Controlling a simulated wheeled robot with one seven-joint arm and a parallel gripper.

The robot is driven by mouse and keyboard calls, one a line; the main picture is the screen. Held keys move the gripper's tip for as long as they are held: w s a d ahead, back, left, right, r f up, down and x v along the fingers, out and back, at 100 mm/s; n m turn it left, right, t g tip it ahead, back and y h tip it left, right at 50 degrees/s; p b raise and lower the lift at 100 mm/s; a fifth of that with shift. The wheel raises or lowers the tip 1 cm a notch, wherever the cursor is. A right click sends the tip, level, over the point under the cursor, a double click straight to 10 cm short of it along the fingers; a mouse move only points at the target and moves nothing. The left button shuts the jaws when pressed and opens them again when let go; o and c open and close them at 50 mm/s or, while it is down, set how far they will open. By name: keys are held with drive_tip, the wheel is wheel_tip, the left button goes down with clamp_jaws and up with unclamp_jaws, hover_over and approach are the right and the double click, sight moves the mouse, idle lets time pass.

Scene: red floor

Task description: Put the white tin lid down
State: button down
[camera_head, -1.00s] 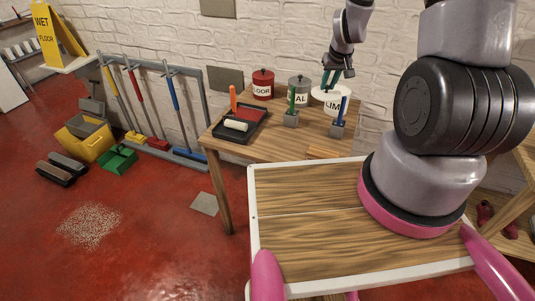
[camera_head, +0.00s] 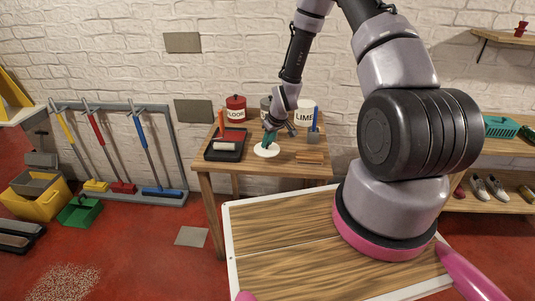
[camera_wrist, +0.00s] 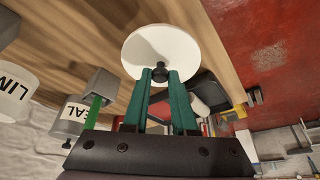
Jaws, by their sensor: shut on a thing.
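The white tin lid (camera_head: 267,152) is a round white disc with a small dark knob. It is over the wooden table (camera_head: 285,168), at or just above its top near the front edge; I cannot tell whether it touches. My gripper (camera_head: 268,138) comes down on it from above, with its green fingers shut on the knob. In the wrist view the lid (camera_wrist: 165,45) lies beyond the fingertips of my gripper (camera_wrist: 160,75). The white LIME tin (camera_head: 306,115) stands behind, to the right.
A red tin (camera_head: 236,103) and a grey tin (camera_head: 265,103) stand at the back of the table. A black paint tray (camera_head: 225,153) with a roller is left of the lid. A small grey pot (camera_head: 313,135) is at the right, with wooden strips (camera_head: 310,157) in front.

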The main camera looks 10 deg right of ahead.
sight(268, 149)
drive_tip(key=shift+f, duration=2.4)
drive_tip(key=shift+f, duration=0.1)
drive_tip(key=c, duration=0.7)
unclamp_jaws()
drive_tip(key=v, duration=1.2)
drive_tip(key=shift+r, duration=0.25)
